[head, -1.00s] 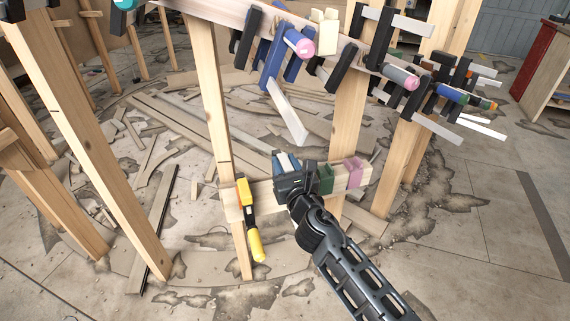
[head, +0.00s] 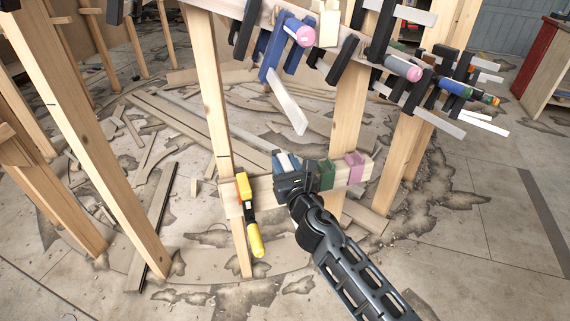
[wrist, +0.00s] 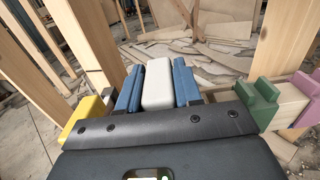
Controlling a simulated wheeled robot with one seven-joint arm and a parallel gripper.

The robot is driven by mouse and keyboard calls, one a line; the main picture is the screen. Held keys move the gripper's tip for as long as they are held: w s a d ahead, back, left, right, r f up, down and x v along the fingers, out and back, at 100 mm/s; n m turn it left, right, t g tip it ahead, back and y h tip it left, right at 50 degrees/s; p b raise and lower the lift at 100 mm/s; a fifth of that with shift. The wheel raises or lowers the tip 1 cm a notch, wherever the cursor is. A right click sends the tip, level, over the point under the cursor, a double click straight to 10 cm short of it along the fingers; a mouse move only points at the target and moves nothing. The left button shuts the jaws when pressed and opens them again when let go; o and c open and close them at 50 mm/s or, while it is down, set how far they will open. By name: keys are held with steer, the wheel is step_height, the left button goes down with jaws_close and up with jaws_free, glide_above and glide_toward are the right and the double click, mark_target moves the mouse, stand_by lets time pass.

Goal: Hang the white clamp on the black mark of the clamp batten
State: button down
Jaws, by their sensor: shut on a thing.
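The white clamp (wrist: 157,85) shows as a white block between the two blue finger pads of my gripper (wrist: 157,88) in the wrist view. My gripper is shut on it, and it also shows in the head view (head: 287,165). The clamp batten (head: 264,190) is a pale wooden bar across two posts, low down. My gripper is at the batten, between the yellow clamp (head: 246,207) and the green clamp (head: 327,175). I cannot tell whether the white clamp touches the batten. No black mark shows on the visible batten; my gripper hides part of it.
A pink clamp (head: 355,168) sits near the batten's right end. An upper rail carries several clamps, including a blue one with a pink end (head: 303,34). Wooden posts (head: 212,95) stand around, and scrap planks lie on the floor.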

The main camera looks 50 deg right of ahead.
steer(key=shift+f+b, duration=1.15)
steer(key=shift+f, duration=0.1)
steer(key=shift+f, duration=0.15)
steer(key=shift+f+b, duration=0.4)
steer(key=c, duration=1)
jaws_free()
steer(key=o, duration=0.3)
steer(key=shift+f, duration=0.1)
steer(key=shift+b+v, duration=0.4)
steer(key=shift+v, duration=3.55)
